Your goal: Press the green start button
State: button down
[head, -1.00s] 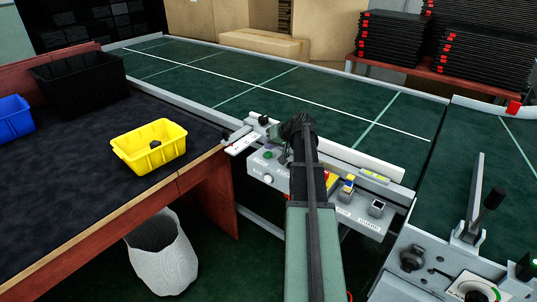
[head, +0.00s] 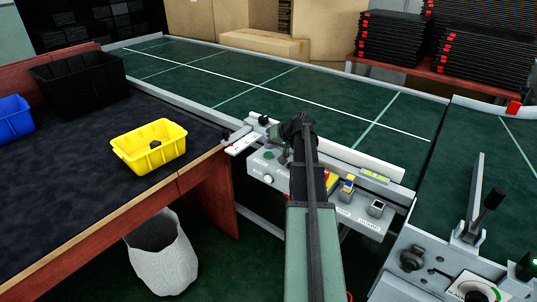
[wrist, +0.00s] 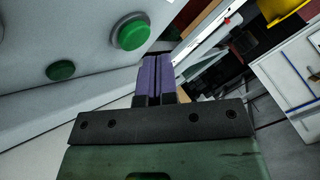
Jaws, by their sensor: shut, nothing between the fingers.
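In the wrist view, a round green button (wrist: 130,33) with a raised rim stands out from a pale panel face. A second, flatter green button (wrist: 61,70) is to its lower left. My gripper (wrist: 158,62) has its purple fingers together and empty, just right of and below the raised button, with a visible gap in the picture. In the head view, the grey control panel (head: 257,168) is at the conveyor's near edge, with a green button (head: 268,155) on it. My arm covers the middle of the panel. Which green button is start cannot be read.
A yellow bin (head: 150,146) with a dark item sits on the workbench (head: 80,190) at left. The green conveyor (head: 320,100) runs behind the panel. More panel controls (head: 376,208) are right of my arm. A white waste bin (head: 162,265) stands on the floor.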

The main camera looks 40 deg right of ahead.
aim_at(270, 153)
jog(key=shift+f+b, duration=0.4)
jog(key=shift+f+b, duration=0.45)
dwell(0.6)
jog(key=shift+r, duration=0.15)
jog(key=shift+r+p, duration=0.75)
jog(key=shift+p, duration=0.1)
notch_tip(270, 153, up, 5)
jog(key=p, duration=0.5)
